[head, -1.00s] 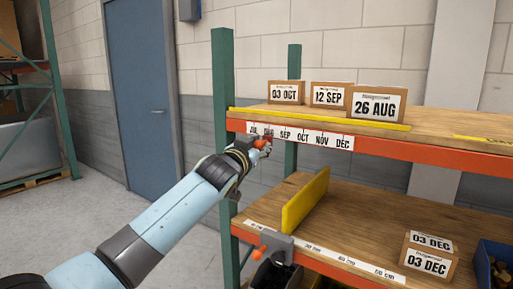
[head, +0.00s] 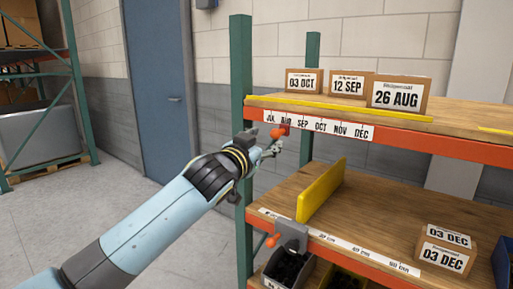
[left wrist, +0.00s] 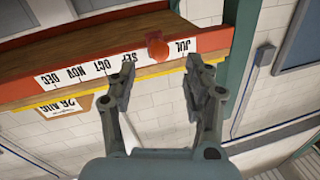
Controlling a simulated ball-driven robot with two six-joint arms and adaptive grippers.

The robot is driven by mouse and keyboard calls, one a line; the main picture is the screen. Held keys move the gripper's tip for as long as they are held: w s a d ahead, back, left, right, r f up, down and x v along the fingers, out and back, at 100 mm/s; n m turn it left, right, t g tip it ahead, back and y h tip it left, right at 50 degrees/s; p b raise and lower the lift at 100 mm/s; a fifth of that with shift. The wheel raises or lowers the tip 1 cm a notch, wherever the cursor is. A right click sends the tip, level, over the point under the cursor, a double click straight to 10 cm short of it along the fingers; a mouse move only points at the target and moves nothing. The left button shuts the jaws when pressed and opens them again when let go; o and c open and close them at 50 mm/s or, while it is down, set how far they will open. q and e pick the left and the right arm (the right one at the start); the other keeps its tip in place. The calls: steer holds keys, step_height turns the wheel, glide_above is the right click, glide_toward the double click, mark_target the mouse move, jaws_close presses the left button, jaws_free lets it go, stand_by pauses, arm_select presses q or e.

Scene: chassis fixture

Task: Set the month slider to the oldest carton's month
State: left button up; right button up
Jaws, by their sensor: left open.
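The month strip (head: 318,126) runs along the upper shelf's orange front edge, reading JUL to DEC. Its round orange-red slider knob (head: 277,132) is at about AUG; in the left wrist view, upside down, the knob (left wrist: 157,48) sits between the SEP and JUL labels, over AUG. Three cartons stand on the upper shelf: 03 OCT (head: 304,81), 12 SEP (head: 350,85) and 26 AUG (head: 398,96). My left gripper (head: 270,147) is open just in front of the knob; in the wrist view its fingers (left wrist: 160,78) are apart, and the knob shows beyond the gap between them.
A green post (head: 240,100) is left of the strip.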

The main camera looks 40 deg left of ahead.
arm_select(q)
steer(key=s, duration=0.4)
steer(key=shift+s+d, duration=0.25)
steer(key=shift+d, duration=0.15)
steer(key=s+f+g+b, duration=0.3)
steer(key=s+f, duration=0.1)
steer(key=f, duration=1.1)
steer(key=s+f+n+g+b, duration=0.15)
steer(key=s+f+b, duration=0.3)
steer(key=f, duration=1.15)
steer(key=s+f+g+b, duration=0.2)
steer(key=s+f+g, duration=0.25)
steer(key=f, duration=1.05)
steer(key=s+d+f+g+h+b, duration=0.15)
steer(key=s+f+g+b, duration=0.25)
steer(key=s+f, duration=1.55)
steer(key=s+d+f+g, duration=0.1)
steer(key=s+f, duration=0.3)
steer(key=s, duration=0.5)
steer(key=s+d+f+m+g, duration=0.1)
steer(key=s+f+g, duration=0.2)
steer(key=s, duration=0.7)
steer(key=shift+s+d+f+b, duration=0.2)
steer(key=shift+f+b, duration=0.2)
steer(key=shift+f, duration=0.3)
